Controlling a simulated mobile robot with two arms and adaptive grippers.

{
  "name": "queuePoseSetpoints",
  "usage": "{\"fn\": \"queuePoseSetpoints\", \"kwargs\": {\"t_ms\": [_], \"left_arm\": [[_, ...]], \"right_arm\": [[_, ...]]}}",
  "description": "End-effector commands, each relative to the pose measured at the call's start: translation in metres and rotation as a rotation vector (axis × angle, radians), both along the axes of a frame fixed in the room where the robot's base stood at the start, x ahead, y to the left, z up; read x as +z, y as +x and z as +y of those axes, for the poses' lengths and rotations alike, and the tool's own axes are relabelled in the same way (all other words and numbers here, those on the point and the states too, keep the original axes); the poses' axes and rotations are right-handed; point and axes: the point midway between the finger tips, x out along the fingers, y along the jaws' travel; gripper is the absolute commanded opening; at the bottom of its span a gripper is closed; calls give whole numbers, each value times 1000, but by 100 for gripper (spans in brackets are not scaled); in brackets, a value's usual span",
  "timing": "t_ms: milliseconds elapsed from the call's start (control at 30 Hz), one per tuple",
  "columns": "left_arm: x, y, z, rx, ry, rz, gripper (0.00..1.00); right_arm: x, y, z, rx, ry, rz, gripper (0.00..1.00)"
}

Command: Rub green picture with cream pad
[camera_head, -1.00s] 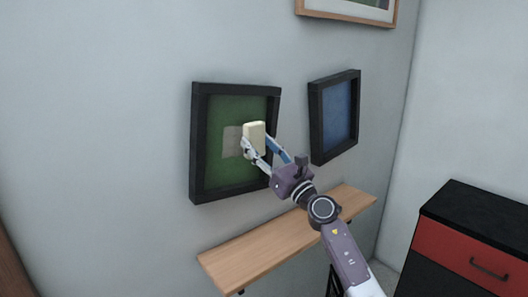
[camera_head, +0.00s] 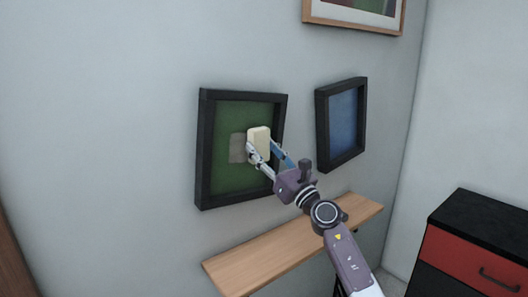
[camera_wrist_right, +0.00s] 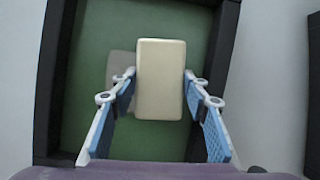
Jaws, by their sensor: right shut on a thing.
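The green picture (camera_head: 228,178) hangs on the wall in a thick black frame. A greyish patch (camera_head: 238,148) shows on its green surface, left of the pad. The cream pad (camera_head: 259,142) is a pale block in front of the picture, over its right half. My right gripper (camera_head: 266,156) is shut on the pad, with one finger on each side. In the right wrist view the pad (camera_wrist_right: 160,80) stands upright between the fingers and hides part of the grey patch (camera_wrist_right: 122,66). I cannot tell whether the pad touches the picture. My left gripper is not in view.
A blue picture (camera_head: 343,124) in a black frame hangs to the right. A wooden shelf (camera_head: 262,259) runs along the wall below, under my right arm. A wood-framed picture (camera_head: 352,18) hangs above. A red and black cabinet (camera_head: 470,250) stands at the lower right.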

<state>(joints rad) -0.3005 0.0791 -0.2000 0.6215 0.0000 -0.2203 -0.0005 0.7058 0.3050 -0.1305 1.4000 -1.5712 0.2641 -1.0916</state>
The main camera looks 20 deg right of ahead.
Motion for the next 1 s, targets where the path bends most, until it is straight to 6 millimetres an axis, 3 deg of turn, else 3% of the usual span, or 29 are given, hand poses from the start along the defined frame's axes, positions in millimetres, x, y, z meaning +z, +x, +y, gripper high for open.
{"fn": "queuePoseSetpoints", "kwargs": {"t_ms": [600,1000], "left_arm": [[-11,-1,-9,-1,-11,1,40],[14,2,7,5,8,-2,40]], "right_arm": [[-1,12,5,0,0,0,23],[6,4,24,1,-1,1,23]]}}
